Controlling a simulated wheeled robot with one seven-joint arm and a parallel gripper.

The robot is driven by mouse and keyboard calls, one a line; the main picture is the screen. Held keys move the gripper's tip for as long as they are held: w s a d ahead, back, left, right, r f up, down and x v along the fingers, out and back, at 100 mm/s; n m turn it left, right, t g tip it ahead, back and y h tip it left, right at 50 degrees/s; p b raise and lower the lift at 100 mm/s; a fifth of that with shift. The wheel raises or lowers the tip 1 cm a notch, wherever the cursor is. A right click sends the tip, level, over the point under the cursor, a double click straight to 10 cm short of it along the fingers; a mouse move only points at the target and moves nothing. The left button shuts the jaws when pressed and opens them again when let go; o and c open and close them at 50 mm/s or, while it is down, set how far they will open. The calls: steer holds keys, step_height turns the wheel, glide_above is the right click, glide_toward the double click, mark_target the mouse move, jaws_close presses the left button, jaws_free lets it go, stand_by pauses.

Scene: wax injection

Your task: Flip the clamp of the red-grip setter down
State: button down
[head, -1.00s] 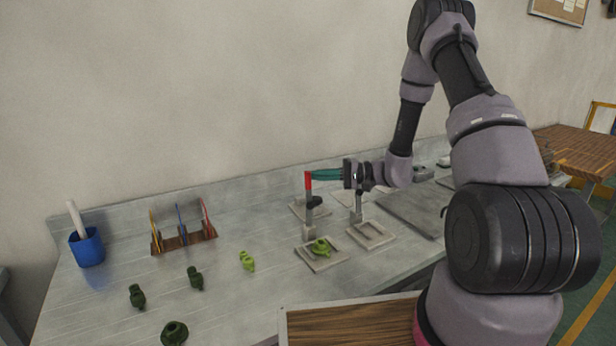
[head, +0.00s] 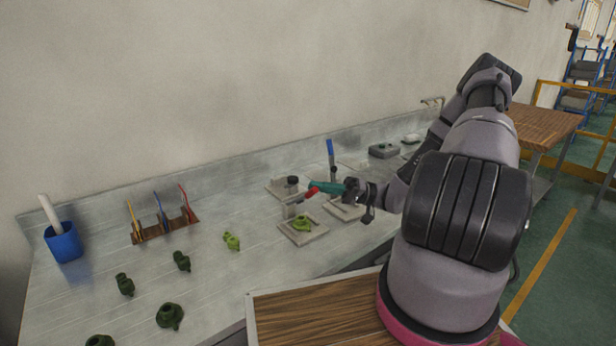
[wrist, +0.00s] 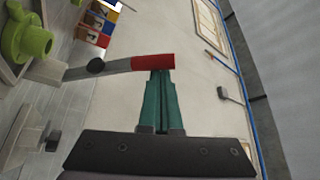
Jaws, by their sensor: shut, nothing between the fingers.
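The red-grip setter has its plate (head: 306,236) on the bench, with a bright green piece (head: 303,223) on it. Exact contact is unclear.
A blue-grip setter (head: 331,149) stands upright just behind. Dark green pieces (head: 170,316) and a lighter one (head: 231,241) lie on the open bench at left. A tool rack (head: 165,229) and blue cup (head: 64,243) stand further left.

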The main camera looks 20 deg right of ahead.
steer(key=shift+n+g+y, duration=0.3)
steer(key=shift+n, duration=0.6)
steer(key=shift+s+d+f, duration=0.25)
steer(key=shift+s+f, duration=0.3)
steer(key=shift+f, duration=0.35)
steer(key=shift+s+d+f, duration=0.2)
steer(key=shift+s+f, duration=0.35)
steer(key=shift+f, duration=0.35)
steer(key=shift+d, duration=0.1)
steer(key=d, duration=1.3)
steer(key=shift+s+f, duration=0.25)
